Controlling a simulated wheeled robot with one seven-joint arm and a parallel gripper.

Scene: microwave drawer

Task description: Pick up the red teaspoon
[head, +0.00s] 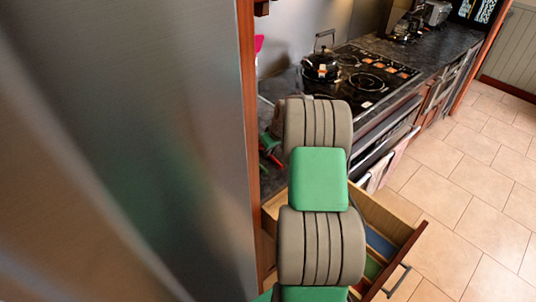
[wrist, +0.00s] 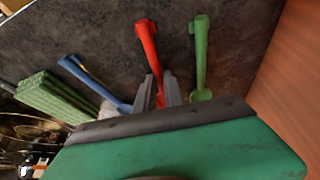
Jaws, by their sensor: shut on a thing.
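The red teaspoon (wrist: 149,48) shows in the wrist view, its handle pointing up the picture over the dark speckled counter. My gripper (wrist: 157,92) is shut on the red teaspoon near its lower end. My grey fingers and the green gripper body hide part of that end. I cannot tell whether the spoon touches the counter or is just above it. In the head view my arm hides the gripper, and only small red and green bits show left of the arm on the counter.
A green spoon (wrist: 200,50) lies to the right and a blue utensil (wrist: 92,80) to the left, beside a green woven-looking block (wrist: 55,98). An open wooden drawer (head: 400,222) juts out below the counter. A kettle (head: 321,66) stands on the stove (head: 370,82).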

